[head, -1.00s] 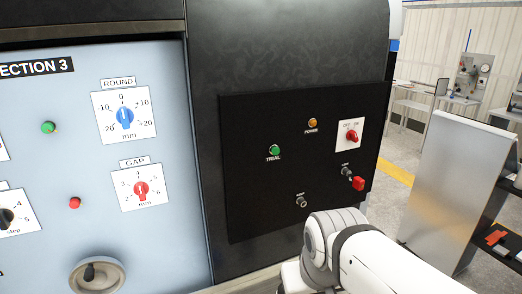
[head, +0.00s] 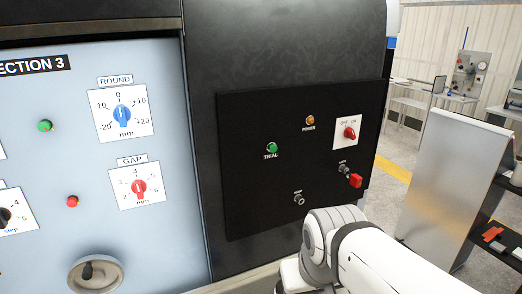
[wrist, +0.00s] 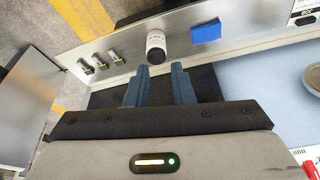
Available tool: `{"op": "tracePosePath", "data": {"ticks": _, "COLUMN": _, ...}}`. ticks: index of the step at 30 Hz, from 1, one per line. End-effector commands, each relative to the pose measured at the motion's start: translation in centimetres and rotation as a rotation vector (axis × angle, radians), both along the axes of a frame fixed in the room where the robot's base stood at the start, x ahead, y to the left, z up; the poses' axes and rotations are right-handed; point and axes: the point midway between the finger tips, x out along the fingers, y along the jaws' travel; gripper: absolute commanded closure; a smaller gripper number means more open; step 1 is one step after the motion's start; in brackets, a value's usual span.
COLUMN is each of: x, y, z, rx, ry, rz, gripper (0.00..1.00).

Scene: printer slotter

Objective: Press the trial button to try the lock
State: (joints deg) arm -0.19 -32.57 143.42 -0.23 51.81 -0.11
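The green trial button (head: 272,148) sits on the black control panel (head: 245,190), above the label TRIAL. An orange power lamp (head: 310,120) is up and right of it. A red knob on a white OFF/ON plate (head: 349,132) is at the panel's upper right. A lock (head: 344,168) with a red tag (head: 355,180) is at the lower right. My gripper (wrist: 159,72) shows in the wrist view with its two blue-grey fingers apart and nothing between them. In the head view only my white arm shows, below the panel. The trial button is not in the wrist view.
Left of the panel is a light blue face with ROUND (head: 122,114) and GAP (head: 139,187) dials and a round handwheel (head: 95,275). The wrist view shows a metal ledge with a white cylinder (wrist: 156,44), a blue block (wrist: 206,32) and several small metal pieces (wrist: 101,62).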

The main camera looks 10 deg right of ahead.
Motion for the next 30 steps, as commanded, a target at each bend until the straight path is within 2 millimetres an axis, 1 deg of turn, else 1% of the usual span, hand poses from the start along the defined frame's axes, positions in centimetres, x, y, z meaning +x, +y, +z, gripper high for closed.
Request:
{"op": "tracePosePath", "data": {"ticks": 1, "x": 0.00, "y": 0.00, "z": 0.00, "rx": 0.000, "ry": 0.000, "rz": 0.000, "gripper": 0.83}}
{"op": "tracePosePath", "data": {"ticks": 7, "x": 0.00, "y": 0.00, "z": 0.00, "rx": 0.000, "ry": 0.000, "rz": 0.000, "gripper": 0.99}}
{"op": "tracePosePath", "data": {"ticks": 8, "x": 0.00, "y": 0.00, "z": 0.00, "rx": 0.000, "ry": 0.000, "rz": 0.000, "gripper": 1.00}}
{"op": "tracePosePath", "data": {"ticks": 30, "x": 0.00, "y": 0.00, "z": 0.00, "rx": 0.000, "ry": 0.000, "rz": 0.000, "gripper": 1.00}}
